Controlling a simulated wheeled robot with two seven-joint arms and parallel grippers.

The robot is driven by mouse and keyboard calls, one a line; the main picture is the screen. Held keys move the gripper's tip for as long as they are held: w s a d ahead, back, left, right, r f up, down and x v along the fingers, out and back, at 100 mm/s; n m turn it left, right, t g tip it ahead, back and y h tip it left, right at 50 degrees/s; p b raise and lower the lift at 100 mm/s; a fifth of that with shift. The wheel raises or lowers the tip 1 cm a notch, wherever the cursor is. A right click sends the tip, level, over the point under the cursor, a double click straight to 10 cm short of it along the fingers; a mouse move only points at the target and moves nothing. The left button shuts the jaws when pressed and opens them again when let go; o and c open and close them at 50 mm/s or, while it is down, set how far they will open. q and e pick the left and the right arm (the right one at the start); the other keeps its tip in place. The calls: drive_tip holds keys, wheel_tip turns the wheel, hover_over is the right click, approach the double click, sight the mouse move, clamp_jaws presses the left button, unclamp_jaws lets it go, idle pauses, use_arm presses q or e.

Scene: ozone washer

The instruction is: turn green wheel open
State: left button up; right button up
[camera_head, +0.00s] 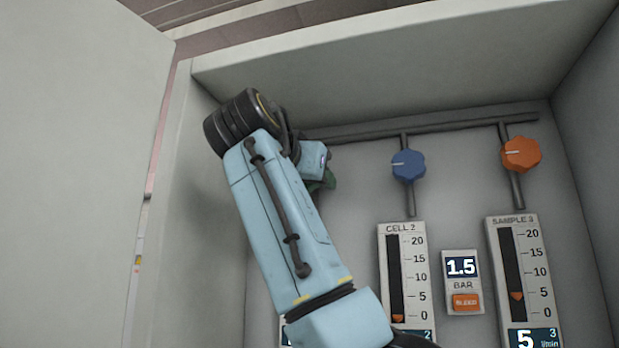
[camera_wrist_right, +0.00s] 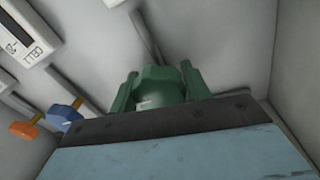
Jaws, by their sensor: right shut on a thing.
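The green wheel (camera_wrist_right: 160,88) shows in the right wrist view between the two green fingers of my right gripper (camera_wrist_right: 158,84), which is shut on it. A short pale mark shows on the wheel's face, left of its middle. In the head view my right arm reaches up and left across the cabinet, and its gripper (camera_head: 320,172) is at the left end of the dark pipe. There the arm hides most of the wheel, and only a bit of dark green shows. My left gripper is not in view.
A blue knob (camera_head: 408,165) and an orange knob (camera_head: 521,154) sit on the pipe to the right. Below are the CELL 2 gauge (camera_head: 404,275), the SAMPLE 3 gauge (camera_head: 520,270) and a 1.5 BAR display (camera_head: 461,268). Cabinet walls (camera_head: 380,85) enclose the panel.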

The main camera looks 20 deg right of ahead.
drive_tip(key=shift+r, duration=0.1)
drive_tip(key=o, duration=0.9)
drive_tip(key=shift+o, duration=0.2)
drive_tip(key=shift+s+a, duration=0.15)
drive_tip(key=shift+s, duration=0.1)
drive_tip(key=b+v, duration=0.3)
drive_tip(key=v, duration=1)
